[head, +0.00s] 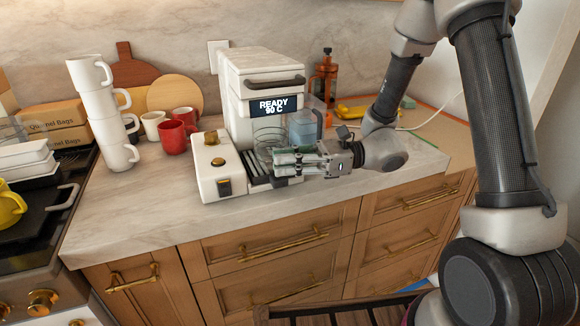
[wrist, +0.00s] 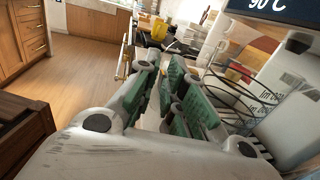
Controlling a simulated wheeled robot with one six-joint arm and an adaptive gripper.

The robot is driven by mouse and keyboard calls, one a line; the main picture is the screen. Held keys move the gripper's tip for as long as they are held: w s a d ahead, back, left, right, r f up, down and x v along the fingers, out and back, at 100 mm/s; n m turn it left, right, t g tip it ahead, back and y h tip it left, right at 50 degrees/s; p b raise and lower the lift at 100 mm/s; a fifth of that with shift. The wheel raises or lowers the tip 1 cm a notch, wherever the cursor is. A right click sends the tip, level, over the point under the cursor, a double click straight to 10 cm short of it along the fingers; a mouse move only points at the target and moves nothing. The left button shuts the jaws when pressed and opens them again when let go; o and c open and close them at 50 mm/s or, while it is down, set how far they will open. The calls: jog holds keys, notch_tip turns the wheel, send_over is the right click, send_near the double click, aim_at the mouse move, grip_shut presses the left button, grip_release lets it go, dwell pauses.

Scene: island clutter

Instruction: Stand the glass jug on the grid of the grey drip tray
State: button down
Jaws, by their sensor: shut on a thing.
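The clear glass jug (head: 268,132) is upright at the front of the white coffee machine, below its display. In the wrist view its thin curved outlines (wrist: 238,85) show just right of the fingers. My gripper (head: 283,158) reaches in from the right and is shut on the jug; the exact part gripped is hard to see. The green-padded fingers (wrist: 165,82) also show in the wrist view. The drip tray's dark grid (head: 257,177) lies low in front of the machine, under the jug and partly hidden by my fingers. I cannot tell whether the jug's base touches it.
The coffee machine (head: 262,75) stands close behind the jug. A white box with a brass knob (head: 211,158) is left of the tray. A bluish clear container (head: 303,128) is behind my gripper. Stacked white mugs (head: 108,120) and red mugs (head: 174,137) stand left. The front-left counter is clear.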

jog(key=shift+w+a, duration=0.2)
jog(key=shift+w, duration=0.5)
jog(key=shift+w+a, duration=0.2)
jog(key=shift+w, duration=0.45)
jog(key=shift+w+a, duration=0.2)
jog(key=shift+w, duration=0.5)
jog(key=shift+f, duration=0.65)
jog(key=c, duration=1.4)
grip_release()
jog(key=shift+c, duration=0.2)
jog(key=w+d, duration=0.1)
jog(key=d, duration=1.1)
